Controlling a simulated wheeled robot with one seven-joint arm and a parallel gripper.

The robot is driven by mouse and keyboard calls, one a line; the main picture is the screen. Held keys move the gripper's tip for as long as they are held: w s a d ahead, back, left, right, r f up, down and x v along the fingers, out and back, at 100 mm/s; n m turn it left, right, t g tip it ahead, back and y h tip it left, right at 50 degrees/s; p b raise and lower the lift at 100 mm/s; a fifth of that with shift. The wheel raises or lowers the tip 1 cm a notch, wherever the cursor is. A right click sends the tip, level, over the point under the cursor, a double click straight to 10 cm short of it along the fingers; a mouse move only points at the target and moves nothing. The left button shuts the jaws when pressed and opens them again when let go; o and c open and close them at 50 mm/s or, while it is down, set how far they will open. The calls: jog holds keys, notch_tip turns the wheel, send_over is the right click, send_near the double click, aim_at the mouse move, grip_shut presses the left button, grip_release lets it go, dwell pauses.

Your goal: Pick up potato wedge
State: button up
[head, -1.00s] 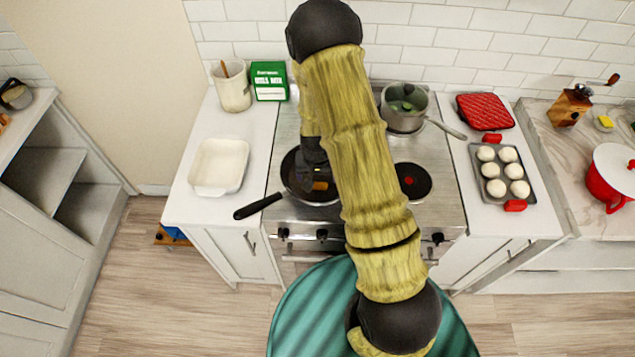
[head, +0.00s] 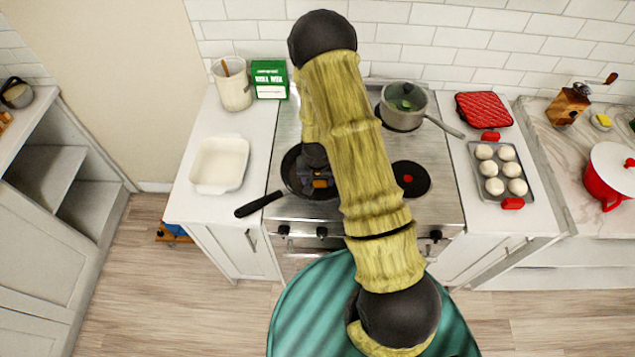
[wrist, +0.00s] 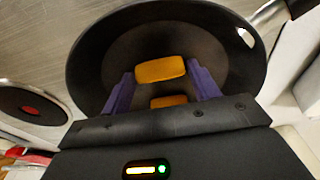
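A dark frying pan (head: 291,180) sits on the left side of the stove. An orange potato wedge (wrist: 160,69) lies between my two purple fingertips in the wrist view. A second orange wedge (wrist: 168,101) shows nearer my gripper's body, partly hidden by it. One orange piece shows in the pan in the head view (head: 320,183). My gripper (wrist: 160,72) is low over the pan, its fingers apart, one at each end of the first wedge with little gap. My arm hides part of the pan in the head view.
A grey pot (head: 404,104) stands on the back right burner. A white baking dish (head: 219,165) sits on the left counter. A muffin tray (head: 500,200) of white balls and a red mitt (head: 484,110) lie on the right counter. The front right burner (head: 410,180) is empty.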

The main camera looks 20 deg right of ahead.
jog(key=c, duration=0.5)
jog(key=shift+c, duration=0.2)
notch_tip(320, 180, up, 10)
jog(key=b, duration=0.3)
dwell(0.5)
